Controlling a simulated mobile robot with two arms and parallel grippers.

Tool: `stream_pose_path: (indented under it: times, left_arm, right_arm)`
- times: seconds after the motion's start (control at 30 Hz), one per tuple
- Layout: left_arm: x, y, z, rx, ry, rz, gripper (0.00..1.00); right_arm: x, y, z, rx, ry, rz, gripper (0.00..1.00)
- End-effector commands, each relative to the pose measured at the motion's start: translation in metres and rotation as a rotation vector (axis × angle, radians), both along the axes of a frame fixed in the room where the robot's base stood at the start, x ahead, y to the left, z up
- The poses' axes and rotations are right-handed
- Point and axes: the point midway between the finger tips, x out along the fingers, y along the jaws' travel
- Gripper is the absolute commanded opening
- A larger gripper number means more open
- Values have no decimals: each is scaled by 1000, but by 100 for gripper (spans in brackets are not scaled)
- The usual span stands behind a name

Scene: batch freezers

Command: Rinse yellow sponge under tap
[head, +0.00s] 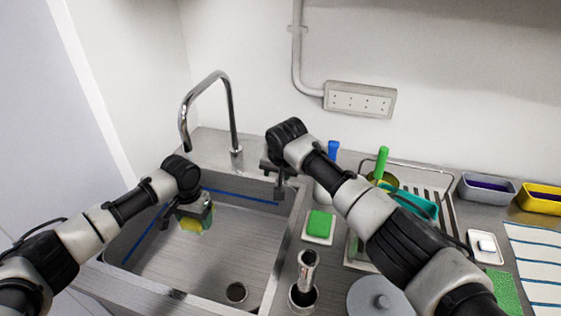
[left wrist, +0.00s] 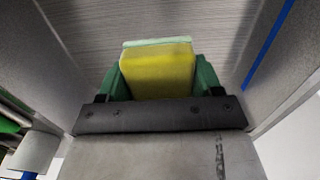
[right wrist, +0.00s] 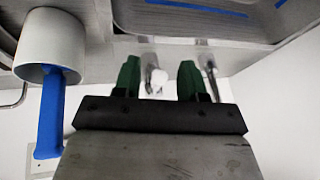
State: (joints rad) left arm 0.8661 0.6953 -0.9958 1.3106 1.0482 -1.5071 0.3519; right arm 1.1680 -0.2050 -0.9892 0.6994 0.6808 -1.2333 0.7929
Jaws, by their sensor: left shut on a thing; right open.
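The yellow sponge (head: 190,224) is in my left gripper (head: 192,216), inside the sink (head: 225,255) and below the tap spout. The left wrist view shows the sponge (left wrist: 158,70) between the green fingers, with a pale green layer on its far edge. The chrome tap (head: 231,110) stands at the sink's back edge, its spout curving to the left. No water shows at the spout. My right gripper (head: 277,180) is right of the tap base, near the sink's back right corner. The right wrist view shows it open (right wrist: 160,80), with slim metal parts beyond the fingers.
A white cup with a blue-handled tool (right wrist: 50,110) stands close beside my right gripper. A green sponge (head: 320,223) lies on a white dish right of the sink. A dish rack (head: 440,180), a grey bin (head: 486,188) and a yellow bin (head: 540,198) stand further right.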

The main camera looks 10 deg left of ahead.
Motion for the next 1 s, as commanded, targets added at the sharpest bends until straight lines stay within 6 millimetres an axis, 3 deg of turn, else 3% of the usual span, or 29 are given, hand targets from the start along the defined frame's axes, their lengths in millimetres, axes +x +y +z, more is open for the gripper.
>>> stream_pose_path:
  times: [0.6, 1.0]
  left_arm:
    - [0, 0, 0, 0, 0, 0, 39]
    - [0, 0, 0, 0, 0, 0, 39]
  right_arm:
    - [-38, -19, 94, 0, -2, 0, 41]
    - [-43, -22, 103, -2, 0, -1, 41]
